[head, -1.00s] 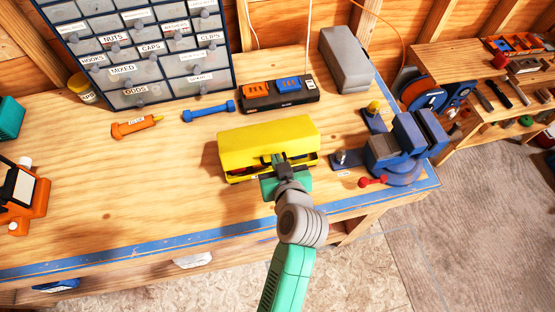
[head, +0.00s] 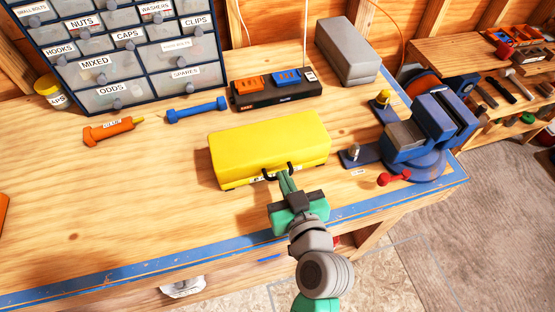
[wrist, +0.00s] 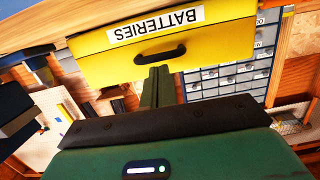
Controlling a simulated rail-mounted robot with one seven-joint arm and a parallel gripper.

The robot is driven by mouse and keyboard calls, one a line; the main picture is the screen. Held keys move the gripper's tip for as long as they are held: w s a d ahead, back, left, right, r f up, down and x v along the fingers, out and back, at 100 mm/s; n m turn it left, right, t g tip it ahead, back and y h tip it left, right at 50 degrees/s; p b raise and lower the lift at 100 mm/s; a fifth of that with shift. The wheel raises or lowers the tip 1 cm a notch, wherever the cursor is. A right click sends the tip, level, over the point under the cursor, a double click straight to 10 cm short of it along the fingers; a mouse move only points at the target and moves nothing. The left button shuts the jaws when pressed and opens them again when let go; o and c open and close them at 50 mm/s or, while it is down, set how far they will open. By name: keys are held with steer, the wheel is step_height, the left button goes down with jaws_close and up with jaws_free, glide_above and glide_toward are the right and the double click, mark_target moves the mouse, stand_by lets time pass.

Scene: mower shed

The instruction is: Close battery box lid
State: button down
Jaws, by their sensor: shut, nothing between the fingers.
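The yellow battery box (head: 268,146) sits on the workbench near its front edge. Its lid is down, and I see no open gap along the front. In the wrist view the box's yellow front (wrist: 215,45) shows a white BATTERIES label (wrist: 155,25), upside down, and a black handle (wrist: 160,54). My gripper (head: 286,178) is in front of the box at the handle, with its fingers together and empty. The shut fingertips (wrist: 158,72) point at the handle in the wrist view; whether they touch it I cannot tell.
A blue vise (head: 420,130) stands close to the right of the box. Behind are a black charger (head: 277,94), a grey case (head: 347,52) and a drawer cabinet (head: 115,60). A blue tool (head: 197,111) and an orange one (head: 112,130) lie to the left.

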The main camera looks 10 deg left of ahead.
step_height(320, 180, up, 5)
steer(key=p, duration=0.3)
steer(key=f+b+v, duration=0.1)
steer(key=b+v, duration=0.1)
steer(key=v, duration=0.8)
steer(key=shift+s+d+f, duration=0.15)
steer(key=shift+s+f, duration=0.25)
steer(key=shift+f, duration=0.05)
steer(key=w+r+m+t+h, duration=0.1)
steer(key=w+r+t+h, duration=0.15)
steer(key=r, duration=0.75)
steer(key=w+r+m+t+h, duration=0.1)
steer(key=w+r+t, duration=0.15)
steer(key=r, duration=0.85)
steer(key=s+r+m+t+h+p, duration=0.1)
steer(key=r+p, duration=0.6)
steer(key=r, duration=0.9)
steer(key=s+r+m+t+h+p, duration=0.2)
steer(key=r+p, duration=0.6)
steer(key=r, duration=0.8)
steer(key=s+t, duration=0.2)
steer(key=s, duration=0.1)
steer(key=shift+a+r+m+t+h, duration=0.3)
steer(key=shift+r+t+h, duration=0.05)
steer(key=shift+t, duration=0.05)
